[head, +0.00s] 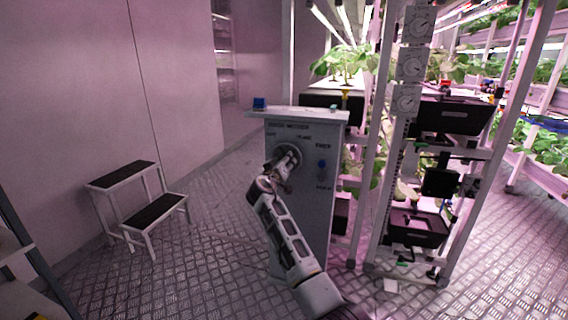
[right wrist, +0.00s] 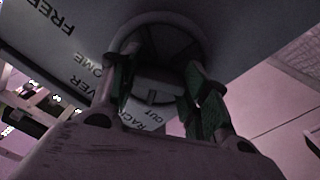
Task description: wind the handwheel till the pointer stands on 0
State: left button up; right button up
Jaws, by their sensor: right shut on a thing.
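The grey control cabinet (head: 338,190) stands upright in the middle of the head view, with lettering on its front. The round handwheel (head: 272,155) is on the upper left of that front, partly covered by my right gripper (head: 287,165). In the right wrist view the handwheel (right wrist: 192,32) fills the top middle. The pointer cannot be made out in either view. My left gripper is not in view.
A step stool (head: 138,200) stands at left. Racks with plants and round gauges (head: 411,64) stand at right. The floor between stool and cabinet is clear.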

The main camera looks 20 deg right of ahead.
jog(key=shift+f, duration=0.2)
jog(key=o, duration=1)
jog(key=shift+r, duration=0.1)
jog(key=shift+r, duration=5)
